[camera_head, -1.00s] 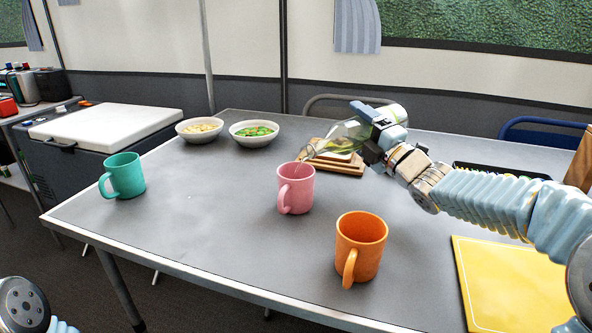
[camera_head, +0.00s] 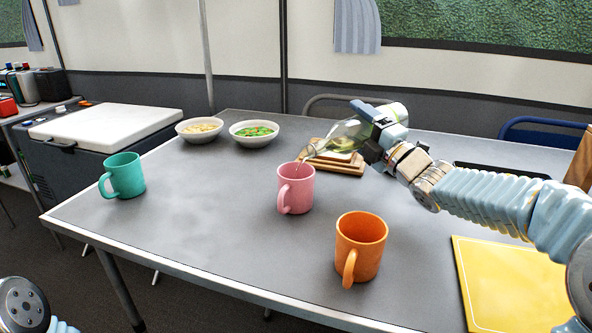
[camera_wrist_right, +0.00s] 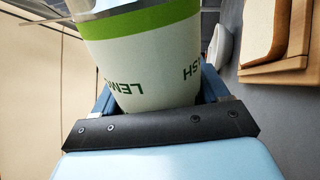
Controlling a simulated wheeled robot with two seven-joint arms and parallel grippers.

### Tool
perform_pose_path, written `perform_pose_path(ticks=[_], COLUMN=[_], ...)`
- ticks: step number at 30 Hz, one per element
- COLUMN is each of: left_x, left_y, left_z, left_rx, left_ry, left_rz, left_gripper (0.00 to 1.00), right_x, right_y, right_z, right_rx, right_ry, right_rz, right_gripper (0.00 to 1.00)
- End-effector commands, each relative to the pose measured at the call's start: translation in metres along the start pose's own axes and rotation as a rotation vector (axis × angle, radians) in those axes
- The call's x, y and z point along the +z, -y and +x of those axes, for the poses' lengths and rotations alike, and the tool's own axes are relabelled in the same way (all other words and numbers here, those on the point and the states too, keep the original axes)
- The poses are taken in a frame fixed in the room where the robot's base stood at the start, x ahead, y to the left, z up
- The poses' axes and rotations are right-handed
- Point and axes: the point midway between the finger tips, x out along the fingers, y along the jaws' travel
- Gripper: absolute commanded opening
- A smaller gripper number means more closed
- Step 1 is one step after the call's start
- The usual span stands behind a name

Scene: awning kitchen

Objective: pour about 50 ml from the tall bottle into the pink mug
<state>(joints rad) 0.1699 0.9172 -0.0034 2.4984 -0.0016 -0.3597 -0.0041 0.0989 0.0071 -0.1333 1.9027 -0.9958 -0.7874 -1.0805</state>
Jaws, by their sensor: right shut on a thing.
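The tall bottle (camera_head: 346,138) is clear glass with a green and white label, which fills much of the right wrist view (camera_wrist_right: 145,60). My right gripper (camera_head: 378,135) is shut on it. The bottle is tilted, its neck pointing down and left, its mouth just above the rim of the pink mug (camera_head: 296,190). A thin clear stream seems to run from the mouth into the mug. The mug stands upright on the table; the liquid inside it is hidden. Of my left arm only a part shows at the lower left corner; its gripper is out of view.
An orange mug (camera_head: 360,250) stands in front and right of the pink one. A teal mug (camera_head: 124,176) is at the left. Two bowls (camera_head: 200,130) (camera_head: 254,133) and wooden boards (camera_head: 345,169) with bread lie behind. A yellow mat (camera_head: 510,285) is at the right. The table's front left is clear.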

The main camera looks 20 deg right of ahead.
Motion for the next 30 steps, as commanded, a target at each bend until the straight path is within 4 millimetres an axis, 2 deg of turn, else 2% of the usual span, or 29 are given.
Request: perform_pose_path(ticks=[21, 23, 24, 25, 30], left_x=[0.0, 0.0, 0.0, 0.001, 0.003], left_y=[0.0, -0.004, -0.011, -0.015, -0.017], left_z=[-0.001, -0.013, -0.029, -0.034, -0.031], left_rx=[0.0, -0.001, 0.0, 0.003, 0.008], left_ry=[0.0, -0.001, 0.001, 0.003, 0.009], left_rz=[0.0, -0.001, 0.001, 0.004, 0.009], left_gripper=[0.99, 0.99, 0.99, 0.99, 0.99], right_x=[0.0, 0.001, 0.003, 0.003, 0.002], right_y=[0.0, 0.016, 0.004, 0.002, 0.01], right_z=[0.0, -0.004, -0.001, 0.0, -0.003], right_rx=[0.0, -0.007, 0.0, 0.002, 0.006], right_ry=[0.001, 0.031, 0.043, 0.05, 0.062], right_rz=[0.005, 0.125, 0.169, 0.193, 0.238], right_gripper=[0.35, 0.35, 0.35, 0.35, 0.35])
